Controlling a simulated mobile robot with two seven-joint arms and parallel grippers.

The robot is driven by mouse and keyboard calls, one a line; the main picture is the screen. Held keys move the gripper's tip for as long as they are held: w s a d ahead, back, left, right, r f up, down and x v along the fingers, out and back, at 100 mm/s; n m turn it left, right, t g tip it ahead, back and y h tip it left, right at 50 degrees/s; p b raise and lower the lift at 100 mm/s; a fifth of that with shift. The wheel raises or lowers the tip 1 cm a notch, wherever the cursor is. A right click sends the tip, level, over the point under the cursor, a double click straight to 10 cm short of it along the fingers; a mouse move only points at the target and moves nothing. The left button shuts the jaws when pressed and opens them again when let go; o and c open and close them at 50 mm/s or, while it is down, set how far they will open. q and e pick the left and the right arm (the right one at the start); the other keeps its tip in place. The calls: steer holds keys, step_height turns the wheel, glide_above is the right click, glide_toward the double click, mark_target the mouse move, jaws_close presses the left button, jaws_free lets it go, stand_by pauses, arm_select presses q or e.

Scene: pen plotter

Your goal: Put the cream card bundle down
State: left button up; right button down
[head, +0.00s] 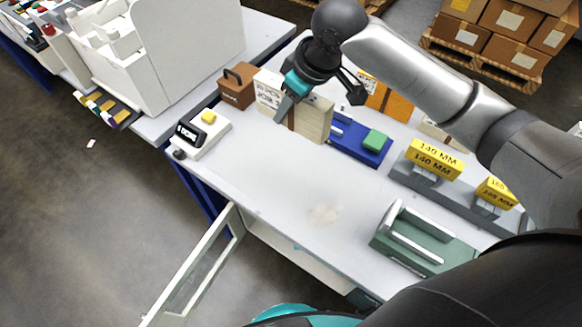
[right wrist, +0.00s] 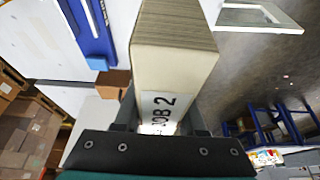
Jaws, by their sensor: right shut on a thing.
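The cream card bundle (head: 314,118) is upright over the back part of the white worktop (head: 345,180) in the head view. My right gripper (head: 292,98) is shut on it from above. In the right wrist view, the bundle (right wrist: 175,60) stands out between the fingers of the right gripper (right wrist: 160,120), with its layered card edges and a white "JOB 2" label showing. I cannot tell whether its lower end touches the worktop. My left gripper is not in view.
A blue fixture with a green block (head: 375,139) is right of the bundle. A printed cream panel (head: 268,92) and a brown box (head: 237,86) are left of it. A small display unit (head: 198,132) and a green tray (head: 425,242) stand nearer. The middle front worktop is clear.

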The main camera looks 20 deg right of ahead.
step_height(320, 180, down, 16)
steer(key=b, duration=0.4)
steer(key=shift+w+a, duration=0.1)
steer(key=shift+f+b, duration=0.55)
steer(key=shift+f, duration=1.5)
steer(key=shift+f, duration=0.1)
steer(key=shift+c, duration=2.4)
jaws_free()
steer(key=p+v, duration=0.3)
steer(key=v, duration=0.9)
steer(key=shift+p, duration=0.3)
